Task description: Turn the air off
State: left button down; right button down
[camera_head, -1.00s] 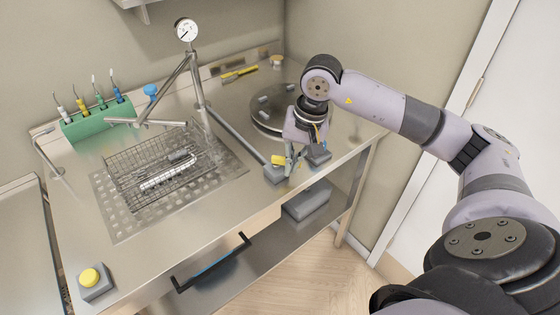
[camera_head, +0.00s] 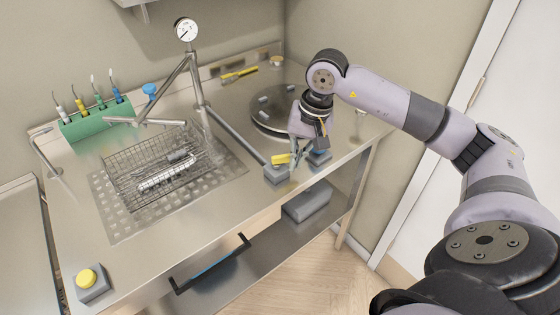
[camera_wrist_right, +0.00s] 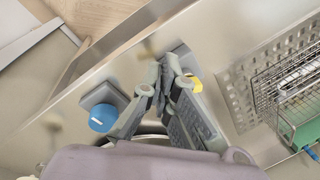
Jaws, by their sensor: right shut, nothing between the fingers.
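A yellow handle (camera_head: 281,158) sits on a grey block (camera_head: 275,175) at the front right edge of the steel counter. A second grey block with a blue knob (camera_head: 320,155) stands just right of it. My right gripper (camera_head: 293,168) is shut and empty, pointing down between the two, close beside the yellow handle. In the right wrist view the shut fingertips (camera_wrist_right: 166,68) partly cover the yellow handle (camera_wrist_right: 194,84), so contact cannot be told. The blue knob (camera_wrist_right: 103,117) is clear on the other side. No label shows which one is the air. My left gripper is not in view.
A wire basket (camera_head: 125,165) sits on a perforated drain plate, with a gauge (camera_head: 186,29) on a pipe stand behind. A yellow button (camera_head: 87,277) stands at the front left. A round lid (camera_head: 262,118) lies behind the gripper. A drawer handle (camera_head: 215,267) juts out in front.

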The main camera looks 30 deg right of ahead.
jog(key=shift+w+d, duration=0.15)
jog(key=shift+d, duration=0.15)
jog(key=shift+w+d, duration=0.4)
jog(key=shift+d, duration=0.05)
jog(key=shift+w+b, duration=0.1)
jog(key=shift+b, duration=0.2)
jog(key=shift+d, duration=0.15)
jog(key=s+d+r, duration=0.4)
jog(key=r, duration=0.1)
jog(key=shift+s+d, duration=0.15)
jog(key=shift+s, duration=0.15)
dwell(0.6)
